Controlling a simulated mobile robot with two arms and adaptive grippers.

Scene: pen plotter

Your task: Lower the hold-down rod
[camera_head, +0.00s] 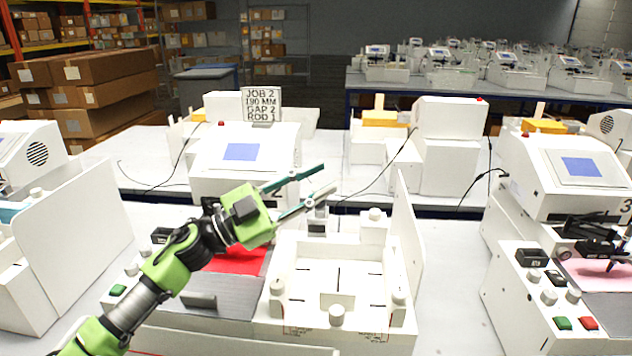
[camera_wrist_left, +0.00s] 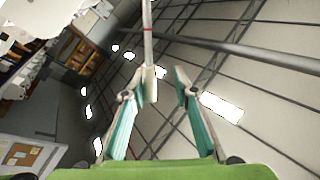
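My left gripper (camera_head: 329,178) is open above the white plotter station in the middle, its fingers spread and pointing right. In the left wrist view, the open gripper (camera_wrist_left: 154,84) shows a pale rod (camera_wrist_left: 148,45) with a red band, ending in a thicker pale tip between the fingers. This may be the hold-down rod; I cannot tell whether a finger touches it. In the head view, the rod cannot be made out clearly near the fingers. Below is the white fixture (camera_head: 290,333) with knobs and dark line marks. My right gripper is not in view.
A sign (camera_head: 262,104) reads JOB 2, 190 MM, GAP 2, ROD 1. A red sheet (camera_head: 238,261) lies left of the fixture. An upright white panel (camera_head: 408,235) borders it at right. Another station (camera_head: 545,290) with buttons stands further right.

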